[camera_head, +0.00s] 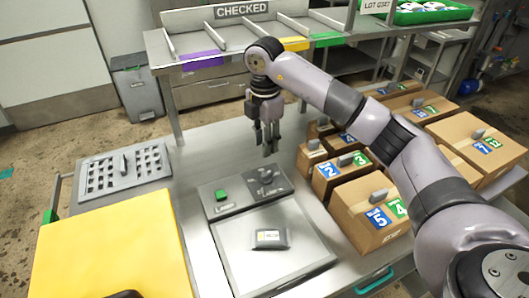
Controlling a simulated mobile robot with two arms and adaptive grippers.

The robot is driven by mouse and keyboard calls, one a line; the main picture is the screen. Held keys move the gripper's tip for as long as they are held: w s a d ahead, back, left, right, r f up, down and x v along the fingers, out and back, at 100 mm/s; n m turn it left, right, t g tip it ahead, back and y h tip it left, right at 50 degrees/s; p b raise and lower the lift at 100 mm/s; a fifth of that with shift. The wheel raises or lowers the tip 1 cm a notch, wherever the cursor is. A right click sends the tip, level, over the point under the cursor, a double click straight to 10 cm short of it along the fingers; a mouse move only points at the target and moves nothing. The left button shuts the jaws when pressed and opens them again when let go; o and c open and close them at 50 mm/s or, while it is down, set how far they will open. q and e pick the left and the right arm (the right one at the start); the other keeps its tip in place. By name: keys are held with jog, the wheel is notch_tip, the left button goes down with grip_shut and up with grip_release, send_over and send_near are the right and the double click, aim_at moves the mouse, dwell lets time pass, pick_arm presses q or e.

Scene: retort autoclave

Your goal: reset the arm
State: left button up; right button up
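My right arm reaches in from the lower right. Its dark gripper (269,148) hangs with the fingers pointing down, above the back part of the metal table and behind the grey control panel (265,182). I see no object between the fingers, but their gap is too small in the picture to tell open from shut. My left gripper is not in view.
Cardboard boxes (368,208) with numbered labels crowd the right, under my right arm. A scale plate (305,258) carries a small grey device (270,239). A perforated tray (101,177) and yellow panel (75,262) are left. A "CHECKED" rack (188,48) stands behind.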

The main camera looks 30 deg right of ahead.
jog(key=shift+r, duration=0.3)
